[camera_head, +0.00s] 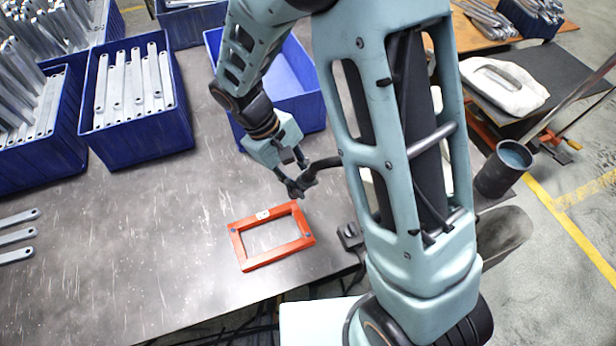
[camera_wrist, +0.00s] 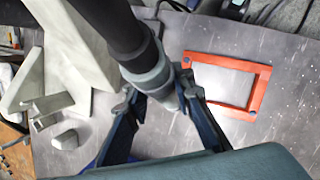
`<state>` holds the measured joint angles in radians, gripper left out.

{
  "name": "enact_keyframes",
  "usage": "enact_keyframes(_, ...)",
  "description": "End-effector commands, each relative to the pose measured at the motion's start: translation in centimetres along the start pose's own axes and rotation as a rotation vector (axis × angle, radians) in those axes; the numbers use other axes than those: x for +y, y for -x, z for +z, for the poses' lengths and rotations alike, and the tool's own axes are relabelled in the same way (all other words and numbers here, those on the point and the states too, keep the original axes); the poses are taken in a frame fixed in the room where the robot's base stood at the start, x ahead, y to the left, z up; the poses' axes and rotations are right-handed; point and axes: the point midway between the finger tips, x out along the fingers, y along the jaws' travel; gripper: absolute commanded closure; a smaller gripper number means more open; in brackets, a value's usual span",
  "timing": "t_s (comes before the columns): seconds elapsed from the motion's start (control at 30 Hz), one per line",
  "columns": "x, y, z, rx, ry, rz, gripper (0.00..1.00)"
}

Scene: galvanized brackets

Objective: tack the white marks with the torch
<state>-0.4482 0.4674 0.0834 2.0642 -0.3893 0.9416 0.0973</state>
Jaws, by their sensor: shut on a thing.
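My gripper (camera_head: 297,187) is shut on the torch, a dark rod with a grey collar. The torch (camera_head: 324,164) sticks out to the right of the fingers in the head view. In the wrist view the torch (camera_wrist: 120,35) runs up and left from between the fingers of my gripper (camera_wrist: 165,98). An orange rectangular frame (camera_head: 272,260) lies flat on the table, nearer the head camera than my gripper. It has a small white patch (camera_head: 263,215) on its far side and dark spots at corners. The frame (camera_wrist: 225,60) also shows right of the torch, apart from it.
Blue bins (camera_head: 140,146) of grey metal bars stand at the back left. Another blue bin (camera_head: 300,72) is behind my arm. Loose bars (camera_head: 18,237) lie at the left edge. A grey cup (camera_head: 503,168) stands at right. The table (camera_head: 130,240) left of the frame is clear.

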Motion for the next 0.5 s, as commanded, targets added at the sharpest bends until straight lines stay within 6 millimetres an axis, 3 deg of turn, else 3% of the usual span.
enact_keyframes(0.5,-1.1,-4.8,-1.7,-0.001,0.000,0.001,1.00)
